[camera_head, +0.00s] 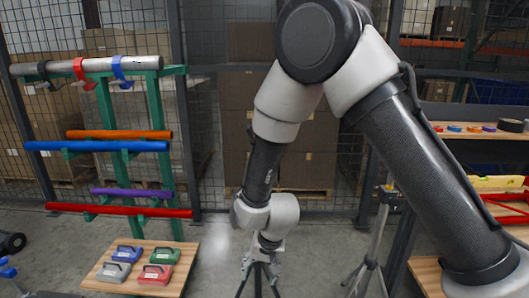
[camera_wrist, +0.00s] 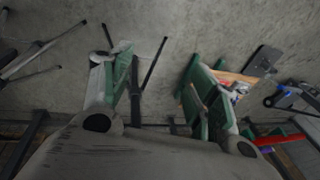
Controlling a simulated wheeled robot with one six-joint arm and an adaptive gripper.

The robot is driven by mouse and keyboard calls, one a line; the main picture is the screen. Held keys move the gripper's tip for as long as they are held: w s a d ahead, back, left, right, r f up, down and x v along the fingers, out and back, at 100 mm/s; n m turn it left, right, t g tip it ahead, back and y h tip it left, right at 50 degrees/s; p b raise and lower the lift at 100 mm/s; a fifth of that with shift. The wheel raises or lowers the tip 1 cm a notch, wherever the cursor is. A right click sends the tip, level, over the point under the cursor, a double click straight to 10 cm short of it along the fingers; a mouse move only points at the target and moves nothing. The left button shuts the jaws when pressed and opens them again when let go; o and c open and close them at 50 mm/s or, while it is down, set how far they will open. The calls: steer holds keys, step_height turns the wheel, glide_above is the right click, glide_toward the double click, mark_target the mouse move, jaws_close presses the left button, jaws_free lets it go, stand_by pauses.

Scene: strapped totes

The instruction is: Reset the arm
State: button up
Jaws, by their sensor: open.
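In the head view my arm arches over the middle of the picture and bends down to the wrist. My gripper (camera_head: 262,257) hangs at its lower end, above the floor and in front of the brown stacked boxes. It is small and partly hidden by the wrist there. In the wrist view my gripper (camera_wrist: 162,78) shows with its grey body across the bottom and its fingers spread apart. I see nothing held between them.
A green rack (camera_head: 122,128) with coloured tubes stands at left. A low wooden table (camera_head: 110,287) carries several handled blocks. A tripod (camera_head: 376,240) stands right of the wrist. A workbench (camera_head: 427,278) is at the right edge. A mesh fence closes off the back.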

steer(key=s+d+r+t, duration=0.1)
steer(key=s+d+r, duration=0.3)
steer(key=d+r, duration=0.7)
steer(key=s+d+r+t+h, duration=0.1)
steer(key=s+d+r, duration=0.4)
steer(key=d+r, duration=0.6)
steer(key=s+d+r+h, duration=0.1)
steer(key=s+d+r, duration=0.4)
steer(key=d+r, duration=0.7)
steer(key=d, duration=0.4)
steer(key=shift+s+n+t, duration=0.25)
steer(key=shift+n+t, duration=0.15)
steer(key=shift+r, duration=0.1)
